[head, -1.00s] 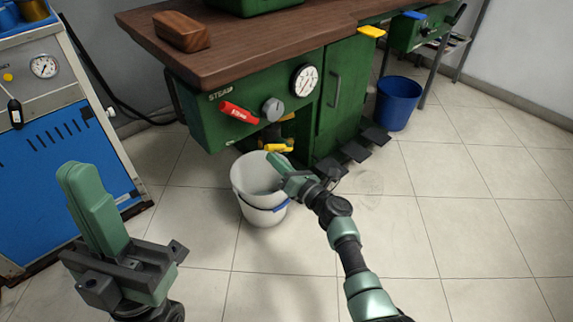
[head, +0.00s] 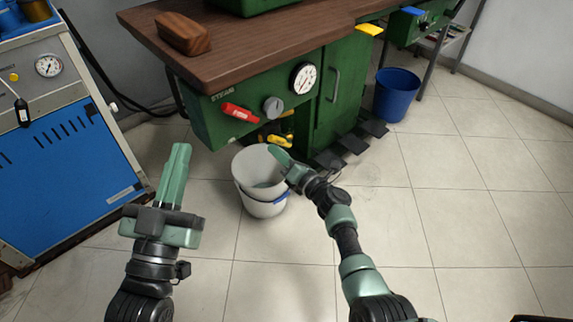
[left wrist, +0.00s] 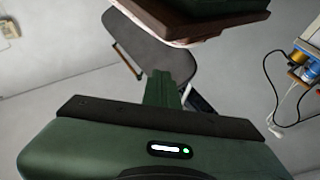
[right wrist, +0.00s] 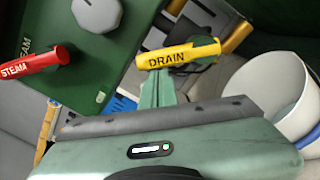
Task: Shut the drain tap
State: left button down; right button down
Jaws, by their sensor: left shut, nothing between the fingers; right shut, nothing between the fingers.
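The drain tap's yellow handle (head: 279,141), marked DRAIN in the right wrist view (right wrist: 180,55), is low on the green steam cabinet (head: 240,135). It lies roughly crosswise, tilted a little, with a brass pipe (right wrist: 238,36) beside it. My right gripper (head: 274,152) is shut and empty, its tips just in front of the handle. In the right wrist view its fingers (right wrist: 157,80) reach the handle's underside; I cannot tell whether they touch. My left gripper (head: 180,148) is shut and empty, raised left of the bucket, away from the tap. Its fingers (left wrist: 160,78) also show in the left wrist view.
A white bucket (head: 247,191) stands on the floor below the tap, close to my right gripper. A red STEAM handle (head: 240,112) and grey knob (head: 272,107) are above. Black pedals (head: 352,144) are to the right.

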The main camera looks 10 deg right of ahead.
pick_arm(q)
jog(key=shift+w, duration=0.1)
pick_arm(e)
jog(key=shift+r, duration=0.1)
dwell(0.3)
